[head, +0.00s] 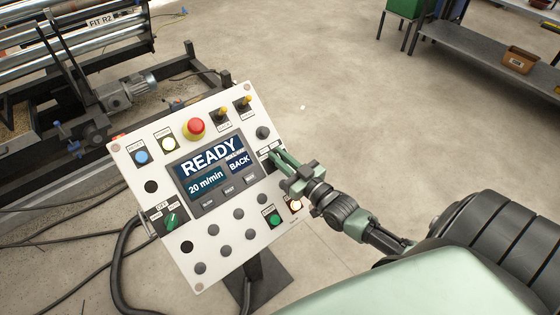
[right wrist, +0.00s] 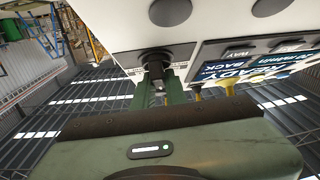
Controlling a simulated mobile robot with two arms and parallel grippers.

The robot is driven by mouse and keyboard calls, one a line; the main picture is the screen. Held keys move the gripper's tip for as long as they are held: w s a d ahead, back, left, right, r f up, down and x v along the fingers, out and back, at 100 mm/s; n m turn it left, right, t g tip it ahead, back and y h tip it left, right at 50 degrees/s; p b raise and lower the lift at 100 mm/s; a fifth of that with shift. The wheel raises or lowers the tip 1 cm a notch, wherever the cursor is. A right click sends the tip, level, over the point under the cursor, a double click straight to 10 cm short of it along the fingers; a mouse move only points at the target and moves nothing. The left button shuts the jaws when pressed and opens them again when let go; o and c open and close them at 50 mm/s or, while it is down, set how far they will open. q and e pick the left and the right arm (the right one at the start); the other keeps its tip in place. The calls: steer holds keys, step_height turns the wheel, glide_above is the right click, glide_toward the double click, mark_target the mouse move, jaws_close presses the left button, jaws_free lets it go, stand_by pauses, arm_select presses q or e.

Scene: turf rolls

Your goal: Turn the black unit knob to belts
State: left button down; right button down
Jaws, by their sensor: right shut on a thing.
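The white control panel (head: 138,158) stands tilted on a post, its screen (head: 208,172) reading READY, 20 m/min and BACK. My right gripper (head: 277,156) reaches the panel's right edge from the right. Its green fingers are shut on the black unit knob, beside a black label plate (head: 265,154) whose text is too small to read. In the head view the fingers cover the knob, so its pointing direction is hidden. In the right wrist view the black knob (right wrist: 155,60) sits between the fingers (right wrist: 158,92). My left gripper is not in view.
Around the screen are a red stop button (head: 194,128), two yellow toggles, a blue button (head: 141,156), a green selector (head: 171,220) and several dark round plugs. A roller machine (head: 125,92) stands at the left, a grey bench (head: 480,62) at the back right. Open floor lies between.

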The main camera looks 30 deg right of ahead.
steer(key=n+y+b, duration=0.1)
steer(key=n+y, duration=0.1)
steer(key=f+n+g+y+b, duration=0.1)
steer(key=n+y, duration=0.1)
steer(key=n, duration=0.1)
steer(key=shift+g, duration=0.3)
steer(key=n+g+y+b, duration=0.1)
steer(key=n, duration=0.1)
steer(key=n+g+y+b, duration=0.1)
steer(key=n+y, duration=0.1)
steer(key=n, duration=0.1)
steer(key=shift+s+g+b, duration=0.1)
steer(key=shift+g+b, duration=0.2)
steer(key=shift+g, duration=0.1)
steer(key=n+g+y+b, duration=0.1)
steer(key=n+g, duration=0.1)
steer(key=shift+r+n, duration=0.1)
steer(key=shift+n, duration=0.2)
steer(key=shift+s+a+n+g+y+b, duration=0.1)
steer(key=shift+n+g+y+b, duration=0.3)
steer(key=shift+n+g+b, duration=0.45)
steer(key=shift+n, duration=0.25)
steer(key=c, duration=1.4)
jaws_free()
steer(key=shift+c, duration=0.2)
steer(key=shift+r, duration=0.1)
